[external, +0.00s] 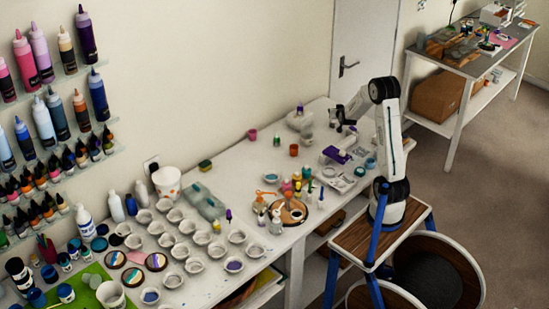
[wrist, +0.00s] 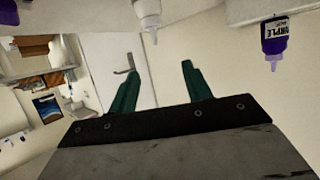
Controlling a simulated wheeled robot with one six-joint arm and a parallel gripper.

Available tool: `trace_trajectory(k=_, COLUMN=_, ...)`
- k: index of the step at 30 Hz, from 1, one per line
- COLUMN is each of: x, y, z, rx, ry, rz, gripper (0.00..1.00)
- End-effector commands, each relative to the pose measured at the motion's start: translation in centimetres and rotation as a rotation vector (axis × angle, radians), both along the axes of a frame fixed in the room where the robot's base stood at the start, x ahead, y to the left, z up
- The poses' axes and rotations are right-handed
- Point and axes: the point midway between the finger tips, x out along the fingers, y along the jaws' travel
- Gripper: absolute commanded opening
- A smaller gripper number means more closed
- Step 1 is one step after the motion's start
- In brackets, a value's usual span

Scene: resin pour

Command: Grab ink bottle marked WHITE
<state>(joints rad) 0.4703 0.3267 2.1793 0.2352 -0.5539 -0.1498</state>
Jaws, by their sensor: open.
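My gripper (wrist: 159,68) is open, with two green fingers apart and nothing between them. In the external view my gripper (external: 341,116) is over the far part of the worktable, small and dark. In the wrist view, which looks upside down, a white bottle (wrist: 148,12) with a pale nozzle hangs at the top edge, roughly in line with the gap between the fingers and apart from them. Its label is not readable, so I cannot confirm that it is marked WHITE. A bottle labelled PURPLE (wrist: 273,38) stands to its right in that view.
The long white worktable (external: 262,160) carries several cups, bottles and a round wooden board (external: 291,219). A purple item (external: 337,155) lies near my arm. Wall shelves (external: 60,175) with many bottles are at the left. A door (external: 362,45) stands behind the table.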

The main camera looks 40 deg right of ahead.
Motion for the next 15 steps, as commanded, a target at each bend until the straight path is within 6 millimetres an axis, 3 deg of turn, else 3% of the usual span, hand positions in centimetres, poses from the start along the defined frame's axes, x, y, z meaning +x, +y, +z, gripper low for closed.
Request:
trace_trajectory(k=5, x=0.0, y=0.1, z=-3.0, rx=0.002, ry=0.005, rz=0.003, gripper=0.49)
trace_trajectory(k=13, x=0.0, y=0.1, z=-5.3, rx=0.002, ry=0.005, rz=0.003, gripper=0.49)
trace_trajectory(k=15, x=1.0, y=-0.6, z=-5.7, rx=0.000, ry=0.002, rz=0.003, gripper=0.49)
